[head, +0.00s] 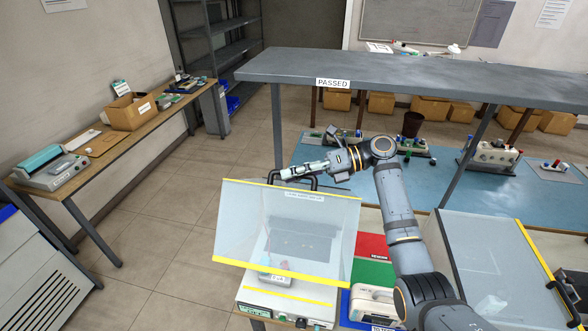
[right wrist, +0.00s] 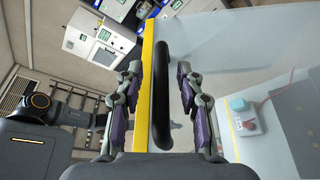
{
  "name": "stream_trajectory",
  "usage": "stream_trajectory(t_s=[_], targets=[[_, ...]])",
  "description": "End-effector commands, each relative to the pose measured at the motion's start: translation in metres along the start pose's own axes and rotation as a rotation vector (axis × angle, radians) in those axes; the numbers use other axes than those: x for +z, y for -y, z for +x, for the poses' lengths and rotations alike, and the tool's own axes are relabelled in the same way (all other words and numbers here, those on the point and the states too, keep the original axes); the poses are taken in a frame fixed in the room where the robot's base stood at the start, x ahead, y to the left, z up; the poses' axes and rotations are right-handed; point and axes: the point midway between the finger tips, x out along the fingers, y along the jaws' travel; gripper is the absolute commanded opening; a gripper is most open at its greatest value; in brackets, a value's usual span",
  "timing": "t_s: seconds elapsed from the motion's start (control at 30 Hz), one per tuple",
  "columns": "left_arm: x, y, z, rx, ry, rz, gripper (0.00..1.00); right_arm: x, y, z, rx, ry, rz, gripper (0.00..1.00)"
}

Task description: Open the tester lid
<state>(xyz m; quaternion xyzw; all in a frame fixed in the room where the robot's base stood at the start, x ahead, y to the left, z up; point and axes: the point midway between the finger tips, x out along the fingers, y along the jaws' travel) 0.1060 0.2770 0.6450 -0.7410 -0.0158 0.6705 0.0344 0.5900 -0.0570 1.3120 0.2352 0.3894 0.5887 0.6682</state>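The tester (head: 288,309) stands at the bottom centre of the head view, with a pale base. Its clear lid (head: 240,225) with yellow edging is a tilted panel above the base and looks raised. A black bar handle (head: 309,177) shows at the lid's upper edge. My right gripper (head: 287,174) is at this handle. In the right wrist view the handle (right wrist: 161,95) runs between the two fingers of my right gripper (right wrist: 160,110), beside a yellow strip. The fingers are apart, with gaps to the handle. My left gripper is not in view.
A grey shelf marked PASSED (head: 400,75) spans above the blue bench (head: 450,190). A large panelled box with yellow edging (head: 480,250) stands right of my right arm. Red and green mats (head: 372,245) lie beside the tester. Open floor (head: 160,220) lies to the left.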

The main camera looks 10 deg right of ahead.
Motion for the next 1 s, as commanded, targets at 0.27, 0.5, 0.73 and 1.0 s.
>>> stream_trajectory(t_s=[0.27,0.5,0.73,1.0], targets=[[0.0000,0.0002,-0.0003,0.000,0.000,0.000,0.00,-0.0004,0.0007,0.0021,-0.001,0.000,0.000,0.37],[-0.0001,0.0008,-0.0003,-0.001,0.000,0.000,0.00,-0.0004,0.0007,0.0019,-0.001,0.000,0.000,0.05],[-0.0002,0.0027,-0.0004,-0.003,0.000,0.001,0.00,-0.0003,0.0006,0.0019,-0.001,0.001,0.000,0.00],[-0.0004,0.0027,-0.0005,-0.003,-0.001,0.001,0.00,0.0085,0.0006,-0.0016,-0.002,0.001,-0.001,0.00]])
